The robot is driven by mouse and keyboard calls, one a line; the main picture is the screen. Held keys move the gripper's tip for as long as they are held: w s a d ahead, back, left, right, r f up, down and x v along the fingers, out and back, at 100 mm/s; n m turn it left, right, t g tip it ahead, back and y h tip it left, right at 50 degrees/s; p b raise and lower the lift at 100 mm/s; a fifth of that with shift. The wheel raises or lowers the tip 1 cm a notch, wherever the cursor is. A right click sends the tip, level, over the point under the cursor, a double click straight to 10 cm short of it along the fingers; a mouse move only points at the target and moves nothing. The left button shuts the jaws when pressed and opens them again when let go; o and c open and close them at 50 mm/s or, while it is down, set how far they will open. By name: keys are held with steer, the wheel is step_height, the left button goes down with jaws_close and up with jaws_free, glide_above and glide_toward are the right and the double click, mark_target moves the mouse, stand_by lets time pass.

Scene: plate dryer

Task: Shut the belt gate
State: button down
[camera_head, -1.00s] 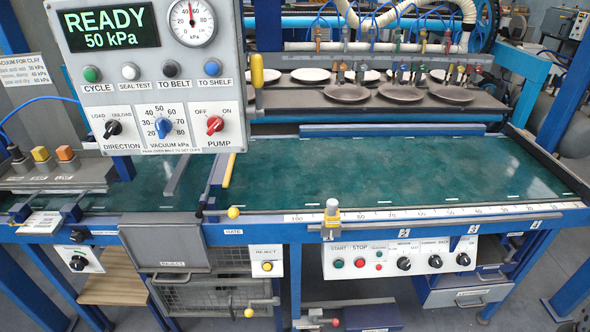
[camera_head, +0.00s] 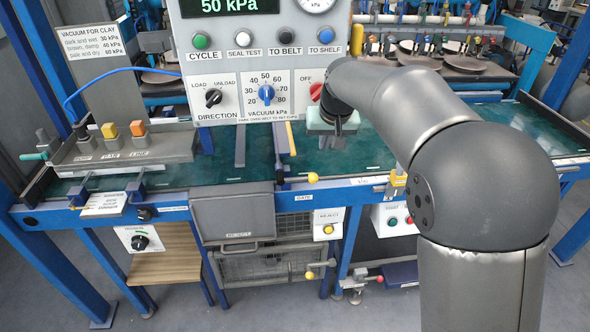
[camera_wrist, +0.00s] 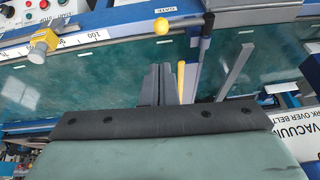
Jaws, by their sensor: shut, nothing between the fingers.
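The belt gate shows in the head view as a yellow-edged bar (camera_head: 291,138) over the green belt. A lever with a yellow knob (camera_head: 313,178) is at the belt's front edge, above the GATE label (camera_head: 304,197). In the wrist view the yellow edge (camera_wrist: 181,80) stands beside my fingers, and the lever knob (camera_wrist: 161,26) is near the top. My gripper (camera_wrist: 159,68) is shut and empty above the belt. In the head view its body (camera_head: 334,122) is right of the gate bar; its fingertips are hard to make out there. Contact with the gate cannot be told.
The control panel (camera_head: 250,95) hangs over the belt and hides the gate's far end. A grey bar (camera_head: 240,146) lies left of the gate. A yellow-topped clamp (camera_head: 397,182) sits on the front rail to the right. The green belt (camera_head: 205,172) is mostly clear.

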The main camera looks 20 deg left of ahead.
mark_target(314, 174)
stand_by(0.3)
steer(key=x, duration=0.4)
steer(key=p+x, duration=0.1)
steer(key=x, duration=0.4)
steer(key=p+x, duration=0.1)
steer(key=x, duration=0.4)
steer(key=shift+s+f, duration=0.15)
steer(key=shift+s, duration=0.2)
steer(key=shift+f, duration=0.1)
